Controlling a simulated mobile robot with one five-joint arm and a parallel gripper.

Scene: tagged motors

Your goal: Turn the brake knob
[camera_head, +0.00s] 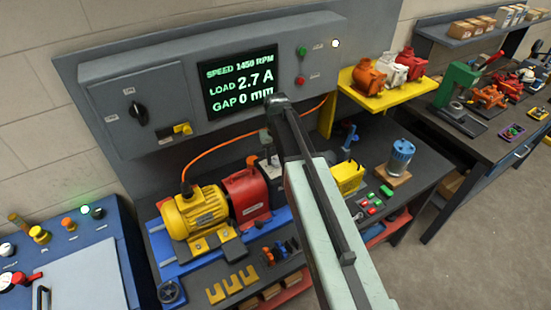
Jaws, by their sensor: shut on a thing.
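My arm reaches up from the bottom right and bends at the middle of the view, over the motor bench. My gripper (267,152) points down just right of the red housing (246,195). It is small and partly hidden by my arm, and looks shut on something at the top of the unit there. That place fits the brake knob, but the knob itself is covered and its angle cannot be read. The yellow motor (196,212) stands left of the red housing. The display (239,82) reads SPEED 1450 RPM, LOAD 2.7 A, GAP 0 mm.
The grey control box (180,75) behind carries a black rotary switch (138,113). A yellow shelf (390,93) with several motors juts out at right. A blue motor (400,157) stands on the bench. An orange cable (215,143) runs behind. Floor at right is clear.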

